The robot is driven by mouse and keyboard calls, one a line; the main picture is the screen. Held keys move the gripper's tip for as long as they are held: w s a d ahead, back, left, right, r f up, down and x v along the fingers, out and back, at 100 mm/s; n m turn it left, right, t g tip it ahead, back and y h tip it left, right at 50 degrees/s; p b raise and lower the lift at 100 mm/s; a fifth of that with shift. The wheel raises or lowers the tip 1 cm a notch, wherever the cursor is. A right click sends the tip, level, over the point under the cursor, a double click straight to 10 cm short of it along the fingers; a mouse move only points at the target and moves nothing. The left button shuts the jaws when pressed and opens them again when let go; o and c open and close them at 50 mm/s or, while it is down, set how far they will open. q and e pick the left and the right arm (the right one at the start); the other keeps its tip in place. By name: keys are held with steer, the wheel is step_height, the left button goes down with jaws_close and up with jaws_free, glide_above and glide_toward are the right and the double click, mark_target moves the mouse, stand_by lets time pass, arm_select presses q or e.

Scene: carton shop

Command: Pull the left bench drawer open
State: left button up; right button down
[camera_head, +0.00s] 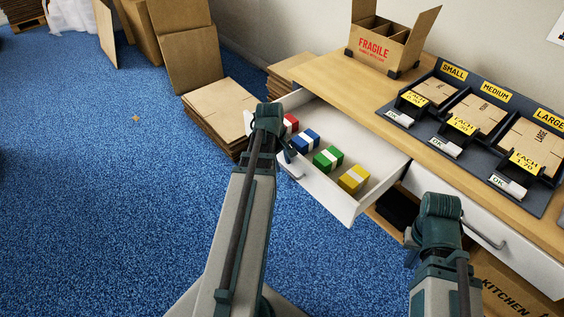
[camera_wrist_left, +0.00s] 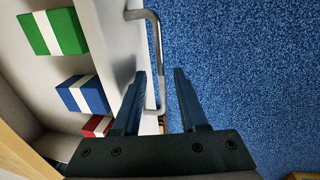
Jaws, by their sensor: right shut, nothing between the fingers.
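The left bench drawer (camera_head: 345,208) is white and stands pulled out from the bench, with several striped blocks inside. Its grey bar handle (camera_wrist_left: 157,58) shows in the left wrist view on the drawer's front. My left gripper (camera_head: 287,158) is at the drawer front. In the left wrist view its fingers (camera_wrist_left: 160,75) are apart, with the handle bar between them, nearer the left finger. No firm grip shows. My right gripper (camera_head: 409,250) is low in front of the bench, mostly hidden behind its own wrist, shut and empty.
The bench top (camera_head: 330,75) bears a FRAGILE carton (camera_head: 375,48) and a dark sorting rack (camera_head: 440,150) with cartons. A second, closed drawer (camera_head: 500,238) is to the right. Flat cardboard (camera_head: 215,110) lies left of the drawer. Blue carpet is clear at left.

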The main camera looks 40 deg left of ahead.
arm_select(q)
steer(key=shift+r, duration=0.15)
step_height(320, 180, up, 13)
steer(key=s+p, duration=0.2)
steer(key=p, duration=1.1)
steer(key=shift+s+a+r+p, duration=0.2)
steer(key=shift+s+a+p, duration=0.05)
steer(key=shift+a+p, duration=0.05)
steer(key=shift+d, duration=0.1)
steer(key=s+d+r+m+p, duration=0.1)
steer(key=d+r+m+p, duration=0.1)
steer(key=d+m, duration=0.4)
steer(key=s+d+r+m+g+y+p, duration=0.1)
steer(key=d+m, duration=0.5)
steer(key=d, duration=1.1)
steer(key=s+d+r+m+g+p, duration=0.1)
steer(key=s+d+r+m+p, duration=0.1)
steer(key=d+m, duration=0.5)
steer(key=d+r+p, duration=0.1)
steer(key=d, duration=0.3)
steer(key=shift+s+d+y, duration=0.3)
steer(key=shift+d, duration=0.1)
